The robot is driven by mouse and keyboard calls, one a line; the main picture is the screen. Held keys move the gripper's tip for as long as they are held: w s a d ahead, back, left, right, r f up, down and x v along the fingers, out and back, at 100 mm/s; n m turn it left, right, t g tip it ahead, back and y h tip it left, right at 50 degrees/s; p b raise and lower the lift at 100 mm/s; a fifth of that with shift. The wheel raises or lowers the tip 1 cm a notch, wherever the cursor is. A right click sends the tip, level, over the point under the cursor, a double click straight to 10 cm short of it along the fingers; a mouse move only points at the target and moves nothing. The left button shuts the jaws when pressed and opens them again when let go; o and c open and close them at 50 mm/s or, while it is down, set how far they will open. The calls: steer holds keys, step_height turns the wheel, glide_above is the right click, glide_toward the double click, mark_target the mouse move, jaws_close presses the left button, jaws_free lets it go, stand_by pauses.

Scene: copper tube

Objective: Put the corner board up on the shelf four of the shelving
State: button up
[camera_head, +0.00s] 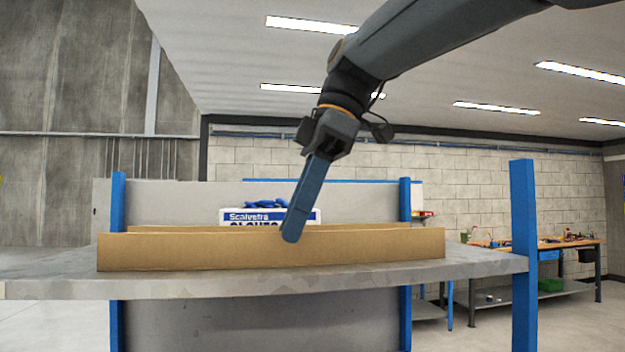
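The corner board (190,252) is a long tan cardboard piece lying lengthwise along the front of a grey shelf board (330,285). A second tan strip (165,229) shows just behind its top edge; I cannot tell if it is the same board's other side. My gripper (291,238) reaches down from above, its blue finger tilted. The fingertip overlaps the upper part of the board's front face, right of its middle. Only one finger shows clearly; any other finger is hidden, so whether it grips the board is unclear. The shelving has blue uprights (523,260).
A white and blue glove box (238,216) with blue gloves (265,203) on top stands behind the board. Blue uprights stand at both sides and a grey panel (170,200) behind. A workbench (560,243) with tools is at the far right.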

steer(key=b+v, duration=0.1)
steer(key=v, duration=0.8)
steer(key=shift+d+r, duration=0.15)
steer(key=shift+r, duration=0.25)
